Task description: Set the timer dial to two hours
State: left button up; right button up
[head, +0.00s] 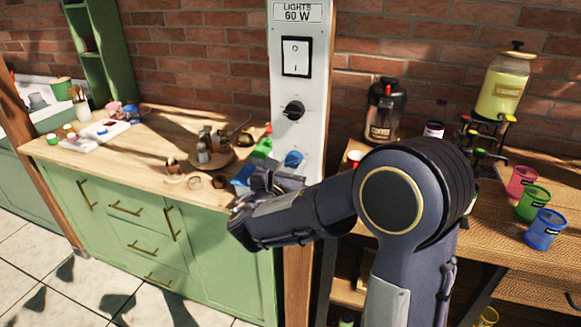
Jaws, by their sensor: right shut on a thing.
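A tall white control panel (301,84) is fixed to a wooden post, with a "LIGHTS 60 W" label at its top. Below the label are a rocker switch (296,57), a black dial (294,111) and a blue dial (293,159). The marks around the dials are too small to read, so I cannot tell their settings or which is the timer. My right gripper (284,177) is at the panel's lower end, shut on the blue dial; its contact is partly hidden. My left gripper is out of view.
A wooden counter on green cabinets (110,225) holds pots and small items at left. On the right-hand table (487,225) stand a black coffee dispenser (383,110), a yellow drink dispenser (502,90) and coloured cups (533,203). My right arm hides part of that table.

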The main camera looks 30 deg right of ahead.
jog(key=m+b, duration=0.3)
jog(key=b, duration=0.1)
jog(key=m+b, duration=0.3)
jog(key=b, duration=0.1)
jog(key=m+b, duration=0.3)
jog(key=b, duration=0.1)
jog(key=shift+f, duration=0.25)
jog(key=shift+r+m+b, duration=0.25)
jog(key=shift+m+b, duration=1.05)
jog(key=shift+b, duration=0.25)
jog(key=o, duration=1)
jog(key=v, duration=0.7)
jog(key=shift+s+a, duration=0.25)
jog(key=shift+a, duration=0.05)
